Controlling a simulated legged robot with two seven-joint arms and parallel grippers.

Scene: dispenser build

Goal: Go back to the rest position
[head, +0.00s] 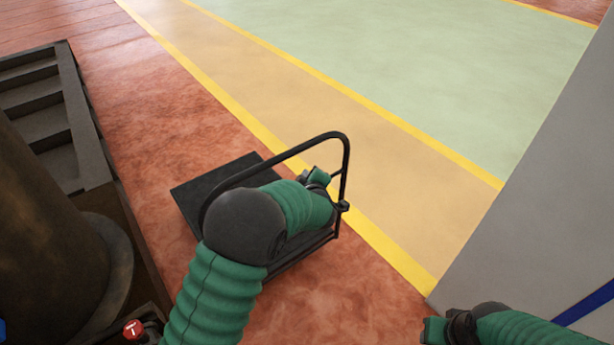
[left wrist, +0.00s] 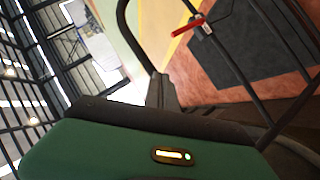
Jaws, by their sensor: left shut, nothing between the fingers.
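My left arm reaches in from the bottom of the head view, with a green sleeve and a dark joint. My left gripper (head: 319,180) is beside the black tubular handle (head: 345,158) of a flat cart, partly hidden by my own wrist. In the left wrist view its dark fingers (left wrist: 160,92) are shut with nothing between them. The handle bar passes close to them; whether they touch it I cannot tell. My right gripper (head: 437,329) is at the bottom right edge, mostly cut off, and its jaws are not clear.
The cart's black platform (head: 215,187) stands on the red floor. Dark steps (head: 40,105) and a large brown cylinder (head: 40,220) are at the left. A grey panel (head: 535,190) blocks the right. The yellow-lined tan lane (head: 300,110) and green floor (head: 430,60) are clear.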

